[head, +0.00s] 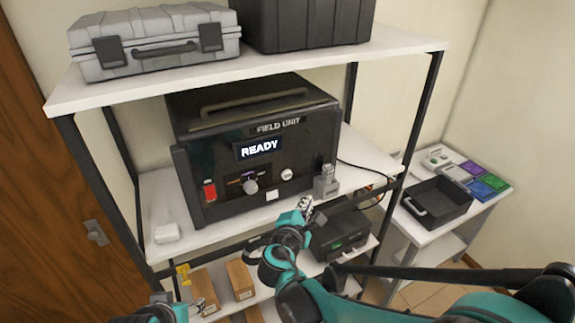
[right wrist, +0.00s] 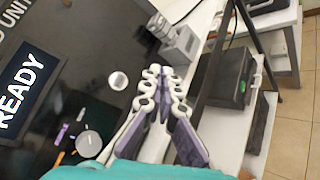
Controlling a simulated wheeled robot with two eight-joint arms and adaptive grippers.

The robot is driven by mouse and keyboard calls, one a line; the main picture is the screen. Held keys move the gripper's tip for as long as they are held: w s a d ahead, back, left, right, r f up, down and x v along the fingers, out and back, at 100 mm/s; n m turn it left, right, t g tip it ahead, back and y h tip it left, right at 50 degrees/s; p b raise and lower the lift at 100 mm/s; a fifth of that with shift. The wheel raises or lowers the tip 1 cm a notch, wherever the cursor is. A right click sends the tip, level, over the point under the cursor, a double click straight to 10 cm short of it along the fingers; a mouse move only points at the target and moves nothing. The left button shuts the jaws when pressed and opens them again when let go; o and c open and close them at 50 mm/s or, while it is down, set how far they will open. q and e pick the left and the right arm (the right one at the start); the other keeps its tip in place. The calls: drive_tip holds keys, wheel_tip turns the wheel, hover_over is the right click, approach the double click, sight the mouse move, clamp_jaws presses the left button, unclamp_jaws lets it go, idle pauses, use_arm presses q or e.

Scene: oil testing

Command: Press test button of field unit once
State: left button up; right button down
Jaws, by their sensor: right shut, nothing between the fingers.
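The black field unit (head: 255,150) stands on the middle shelf, and its screen (head: 258,149) reads READY. A round white button (head: 287,174) is on its front panel, right of a grey knob (head: 250,187); I cannot read its label. The button (right wrist: 118,81) also shows in the right wrist view, left of the fingertips. My right gripper (head: 306,203) is shut and empty, in front of the panel's lower right, apart from the button. Its paired fingers (right wrist: 160,80) point toward a grey metal fitting (right wrist: 180,45). Part of my left arm shows at the bottom left; its fingers are unclear.
The grey fitting (head: 326,181) stands at the unit's right front corner. A red switch (head: 209,190) is on the panel's left. A dark box (head: 342,232) sits lower right. A side table with a black tray (head: 437,203) stands right. The upper shelf (head: 250,68) holds cases.

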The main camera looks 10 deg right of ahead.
drive_tip(key=shift+w+r, duration=0.1)
idle(0.3)
approach(292, 176)
drive_tip(key=w+d+f, duration=0.2)
drive_tip(key=w+d, duration=0.1)
drive_tip(key=d, duration=0.1)
drive_tip(key=shift+w+a+r+b, duration=0.2)
drive_tip(key=shift+w+a+b, duration=0.15)
drive_tip(key=shift+w+b, duration=0.15)
drive_tip(key=shift+w, duration=0.1)
idle(1.0)
drive_tip(key=shift+w+a, duration=0.15)
drive_tip(key=shift+w, duration=0.2)
drive_tip(key=shift+w+a, duration=0.1)
drive_tip(key=shift+w, duration=0.3)
idle(0.7)
drive_tip(key=shift+s+d+b, duration=0.25)
drive_tip(key=shift+s+b, duration=0.05)
drive_tip(key=shift+s, duration=0.55)
